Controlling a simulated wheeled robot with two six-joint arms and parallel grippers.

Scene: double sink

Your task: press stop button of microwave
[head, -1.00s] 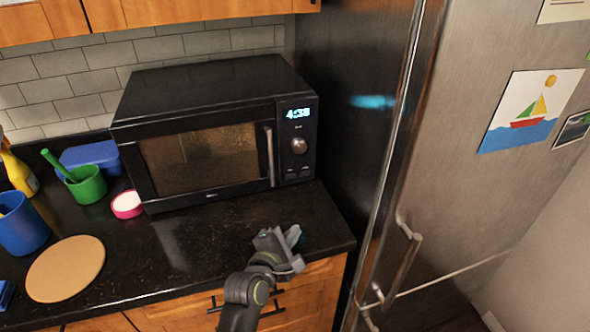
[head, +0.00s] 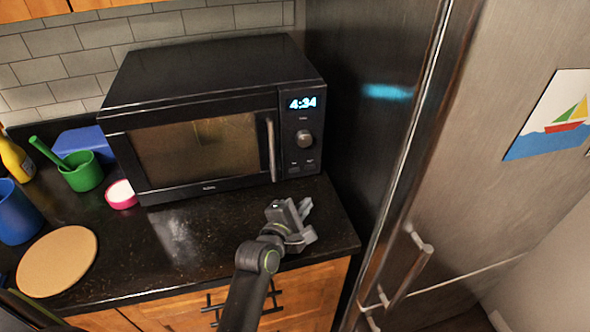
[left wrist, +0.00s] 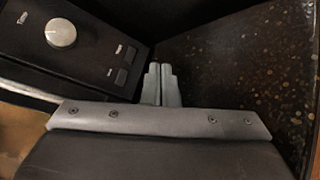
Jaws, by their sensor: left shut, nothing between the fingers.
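The black microwave (head: 200,110) stands on the dark counter with its door shut. Its lit display (head: 303,103) reads 4:34. Below the display is a round knob (head: 304,139), and under that two small buttons (head: 302,166). In the left wrist view the knob (left wrist: 61,31) is at upper left and the two buttons (left wrist: 121,65) are right of it; their lettering is too blurred to read. My left gripper (head: 300,208) is over the counter in front of and below the buttons. Its fingers (left wrist: 161,80) are together and empty, apart from the panel. My right gripper is not seen.
A steel fridge (head: 440,150) stands close on the right. On the counter at left are a round board (head: 58,262), a green cup (head: 84,172), a blue cup (head: 15,212), and a pink-rimmed tub (head: 121,195). The counter before the microwave is mostly clear.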

